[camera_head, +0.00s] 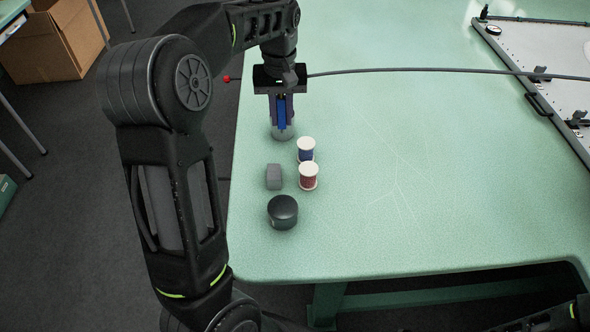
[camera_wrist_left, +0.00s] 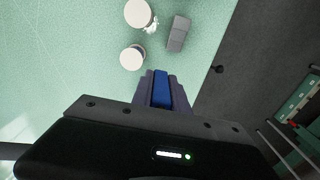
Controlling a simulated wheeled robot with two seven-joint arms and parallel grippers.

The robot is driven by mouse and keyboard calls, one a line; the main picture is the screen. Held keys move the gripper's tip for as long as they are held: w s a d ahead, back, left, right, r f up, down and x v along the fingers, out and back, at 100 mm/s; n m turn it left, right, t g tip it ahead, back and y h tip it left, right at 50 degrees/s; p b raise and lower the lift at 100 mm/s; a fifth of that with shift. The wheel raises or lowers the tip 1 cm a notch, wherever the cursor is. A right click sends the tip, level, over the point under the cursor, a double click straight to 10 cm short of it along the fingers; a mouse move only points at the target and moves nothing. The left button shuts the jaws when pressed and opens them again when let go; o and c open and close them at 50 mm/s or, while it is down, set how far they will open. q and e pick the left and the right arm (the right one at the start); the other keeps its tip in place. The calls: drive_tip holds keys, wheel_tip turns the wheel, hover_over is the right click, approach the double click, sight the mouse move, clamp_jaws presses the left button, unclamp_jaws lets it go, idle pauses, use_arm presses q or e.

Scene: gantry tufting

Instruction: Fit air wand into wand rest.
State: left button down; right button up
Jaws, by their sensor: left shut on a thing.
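My left gripper (camera_head: 282,125) points down over the left part of the green table. Its fingers are closed around a bright blue piece (camera_head: 281,108), which also shows between them in the left wrist view (camera_wrist_left: 161,88). I take this to be part of the air wand; its lower end is mostly hidden by the fingers. A long thin dark rod or hose (camera_head: 420,70) runs right from gripper height across the table; its join to the blue piece is hidden. I cannot tell which thing is the wand rest.
A framed panel (camera_head: 535,90) with clips lies at the right. The table's middle is clear.

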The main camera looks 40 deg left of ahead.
sight(282, 127)
use_arm(q)
drive_tip(key=shift+f, duration=2.55)
drive_tip(key=shift+f, duration=0.1)
drive_tip(key=shift+f, duration=2.4)
drive_tip(key=shift+f, duration=0.15)
drive_tip(key=c, duration=1.3)
unclamp_jaws()
wheel_tip(282, 127, up, 12)
drive_tip(key=shift+r, duration=0.2)
drive_tip(key=shift+o, duration=0.5)
